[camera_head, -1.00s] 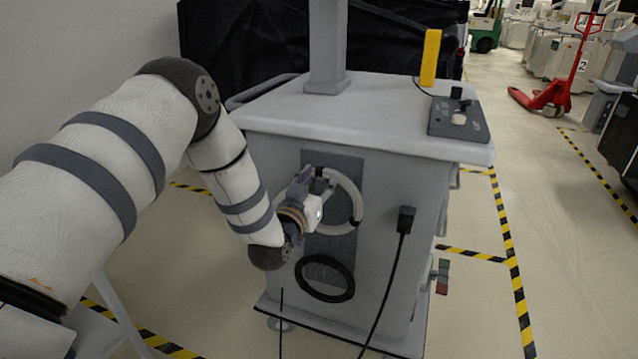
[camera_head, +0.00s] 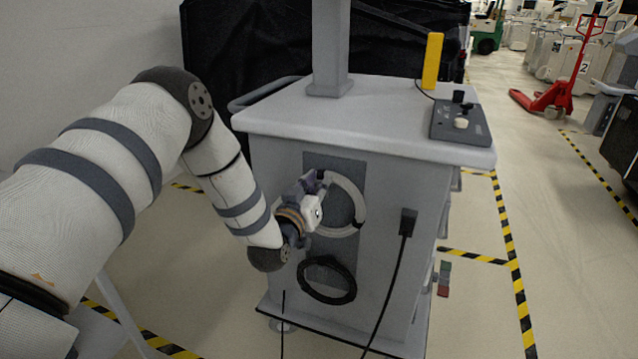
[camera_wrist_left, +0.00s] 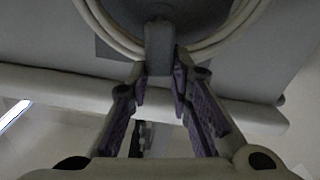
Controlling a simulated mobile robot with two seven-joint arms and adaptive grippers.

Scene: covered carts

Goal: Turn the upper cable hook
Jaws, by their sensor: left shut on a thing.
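The upper cable hook (camera_wrist_left: 160,45) is a grey block in the middle of the left wrist view, in front of a pale coiled cable (camera_wrist_left: 215,42). My left gripper (camera_wrist_left: 160,78) is shut on the hook, its purple-padded fingers on either side of it. In the head view my left gripper (camera_head: 318,184) is at the dark panel (camera_head: 350,170) on the cart's front, and it hides the hook. The pale cable coil (camera_head: 359,205) shows around the gripper's right side. My right gripper is not in view.
A black cable coil (camera_head: 328,297) hangs lower on the panel. A black plug (camera_head: 408,221) with a hanging cable is to the right. The grey cart (camera_head: 300,118) carries a post, a control box (camera_head: 460,123) and a yellow block (camera_head: 432,60).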

